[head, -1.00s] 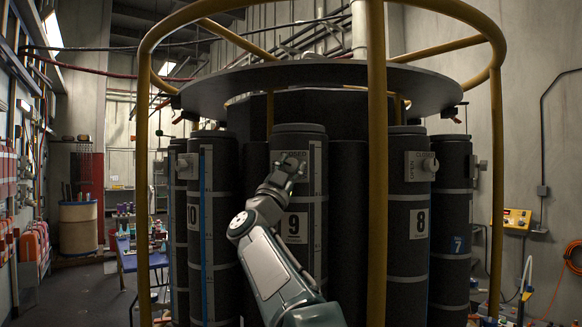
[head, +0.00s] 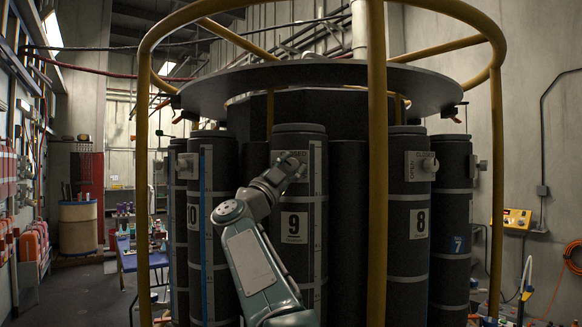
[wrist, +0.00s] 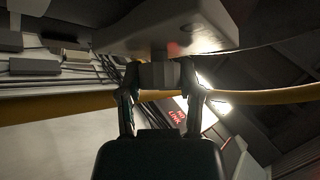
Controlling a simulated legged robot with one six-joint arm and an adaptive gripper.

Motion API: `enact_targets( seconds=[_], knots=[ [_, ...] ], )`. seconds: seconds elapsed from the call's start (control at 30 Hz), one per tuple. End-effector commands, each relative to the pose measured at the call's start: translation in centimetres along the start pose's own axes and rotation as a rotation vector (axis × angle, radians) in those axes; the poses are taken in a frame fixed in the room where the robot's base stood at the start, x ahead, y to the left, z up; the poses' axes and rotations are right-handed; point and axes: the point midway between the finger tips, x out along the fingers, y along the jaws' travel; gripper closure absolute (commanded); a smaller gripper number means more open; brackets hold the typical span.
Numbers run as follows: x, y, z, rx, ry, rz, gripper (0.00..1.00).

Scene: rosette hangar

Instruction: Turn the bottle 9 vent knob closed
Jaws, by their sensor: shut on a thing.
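Bottle 9 (head: 316,200) is a dark upright cylinder with a black-on-white 9 label (head: 294,227), in the middle of the head view. Its pale vent plate (head: 301,155) is near the top, and my gripper covers much of it. My gripper (head: 292,166) reaches up to this plate from the lower left. In the wrist view my gripper (wrist: 160,80) has a finger on each side of the grey faceted vent knob (wrist: 159,73) and is shut on it. The underside of the plate (wrist: 165,35) shows just beyond. The knob's setting cannot be read.
Bottle 8 (head: 408,255) and bottle 10 (head: 213,270) stand on either side. A yellow upright post (head: 377,200) stands right of bottle 9, joined to a yellow top ring. A dark round disc (head: 320,82) hangs above the bottles.

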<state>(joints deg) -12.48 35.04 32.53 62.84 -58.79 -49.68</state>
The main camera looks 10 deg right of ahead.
Motion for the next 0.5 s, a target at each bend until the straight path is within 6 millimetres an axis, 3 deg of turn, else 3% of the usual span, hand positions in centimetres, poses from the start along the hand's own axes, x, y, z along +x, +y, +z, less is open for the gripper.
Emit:
enact_targets(
  seconds=[0.07, 0.1, 0.17, 0.2, 0.5],
  knots=[
    [-0.1, 0.01, 0.3, -0.002, -0.005, -0.001, 1.0],
    [-0.1, 0.01, 0.31, -0.002, -0.005, -0.001, 0.49],
    [-0.1, 0.01, 0.3, -0.002, -0.005, -0.001, 0.22],
    [-0.09, 0.01, 0.28, -0.002, -0.004, -0.001, 0.18],
    [-0.04, 0.01, 0.04, -0.001, -0.001, 0.0, 0.18]
  ],
)
